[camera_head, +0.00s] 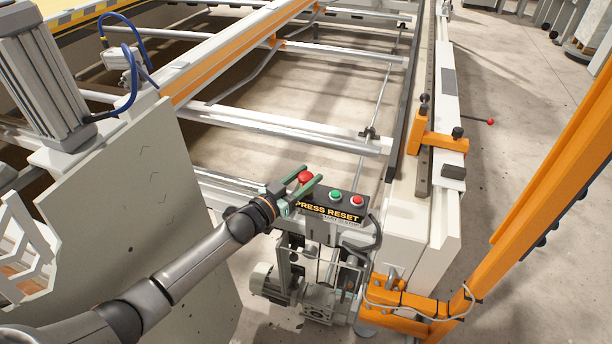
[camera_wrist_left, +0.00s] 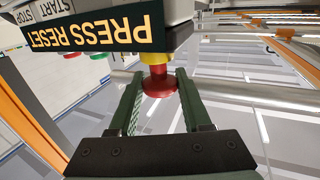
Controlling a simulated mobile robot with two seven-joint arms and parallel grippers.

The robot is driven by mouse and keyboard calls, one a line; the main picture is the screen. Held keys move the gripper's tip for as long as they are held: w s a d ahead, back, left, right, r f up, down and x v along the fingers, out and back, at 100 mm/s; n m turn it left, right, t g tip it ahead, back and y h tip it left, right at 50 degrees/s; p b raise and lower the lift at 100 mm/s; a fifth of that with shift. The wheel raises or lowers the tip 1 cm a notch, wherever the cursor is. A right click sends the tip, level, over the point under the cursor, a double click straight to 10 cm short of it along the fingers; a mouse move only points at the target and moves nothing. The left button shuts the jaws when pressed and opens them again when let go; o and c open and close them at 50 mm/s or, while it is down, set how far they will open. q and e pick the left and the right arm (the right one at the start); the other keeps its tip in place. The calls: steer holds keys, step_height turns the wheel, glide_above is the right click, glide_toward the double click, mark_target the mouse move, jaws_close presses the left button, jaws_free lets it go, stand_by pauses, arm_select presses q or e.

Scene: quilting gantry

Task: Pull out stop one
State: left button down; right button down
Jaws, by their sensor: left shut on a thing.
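The stop button is a red mushroom head (camera_head: 305,177) at the left end of the control box (camera_head: 332,209) lettered PRESS RESET. It also shows in the left wrist view (camera_wrist_left: 159,87), with a yellow collar (camera_wrist_left: 154,58) between it and the box. My left gripper (camera_head: 312,173) has its green fingers on either side of the red head and is shut on it. In the left wrist view the two fingers (camera_wrist_left: 156,77) flank the head. My right gripper is in neither view.
A green button (camera_head: 335,196) and a smaller red button (camera_head: 357,201) sit beside it on the box. A white rail with an orange bracket (camera_head: 437,141) runs to the right. A large grey plate (camera_head: 120,190) stands left, near my arm. An orange post (camera_head: 555,150) stands far right.

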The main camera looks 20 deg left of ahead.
arm_select(q)
steer(key=shift+r, duration=0.3)
steer(key=c, duration=0.7)
jaws_free()
steer(key=o, duration=0.4)
steer(key=shift+f, duration=0.1)
steer(key=shift+c, duration=0.2)
